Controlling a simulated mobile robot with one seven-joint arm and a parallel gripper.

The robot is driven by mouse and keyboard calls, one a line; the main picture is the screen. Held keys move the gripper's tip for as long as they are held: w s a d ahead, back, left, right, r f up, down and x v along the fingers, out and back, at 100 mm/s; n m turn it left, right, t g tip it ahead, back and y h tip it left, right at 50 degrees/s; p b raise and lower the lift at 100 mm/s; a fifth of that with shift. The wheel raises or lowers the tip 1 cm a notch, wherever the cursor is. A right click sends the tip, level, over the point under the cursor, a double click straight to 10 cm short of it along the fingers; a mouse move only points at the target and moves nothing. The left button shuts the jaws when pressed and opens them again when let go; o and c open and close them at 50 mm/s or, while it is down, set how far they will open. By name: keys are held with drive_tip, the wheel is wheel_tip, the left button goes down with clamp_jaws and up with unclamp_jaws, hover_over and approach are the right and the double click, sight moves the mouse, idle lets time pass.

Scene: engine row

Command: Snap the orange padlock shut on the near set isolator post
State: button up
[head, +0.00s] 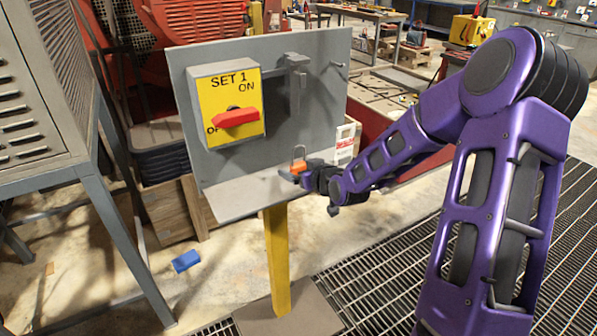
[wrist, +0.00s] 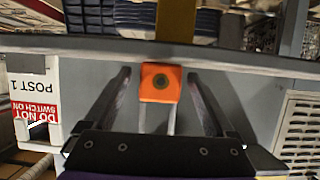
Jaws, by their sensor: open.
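The orange padlock (head: 298,167) stands on the grey shelf (head: 235,196) of the near isolator post, shackle up. In the wrist view, which is upside down, the padlock (wrist: 160,82) lies between the two spread fingers of my gripper (wrist: 158,76), with a gap on both sides. In the head view my gripper (head: 302,178) is low at the padlock's right. The yellow SET 1 switch box (head: 224,90) has a red handle (head: 235,118) lying about level, partly covering the OFF label. A grey bracket (head: 297,65) sits right of the box. Whether the shackle is open is unclear.
A white and red DO NOT SWITCH ON, POST 1 tag (wrist: 36,110) shows beside the gripper. A thin peg (head: 338,65) sticks out of the back panel (head: 325,100). A grey cabinet (head: 45,100) stands at left, and a blue block (head: 186,261) lies on the floor.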

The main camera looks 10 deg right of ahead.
clamp_jaws()
idle(0.3)
drive_tip(key=shift+r, duration=0.1)
wheel_tip(320, 180, up, 10)
drive_tip(key=shift+p, duration=1.15)
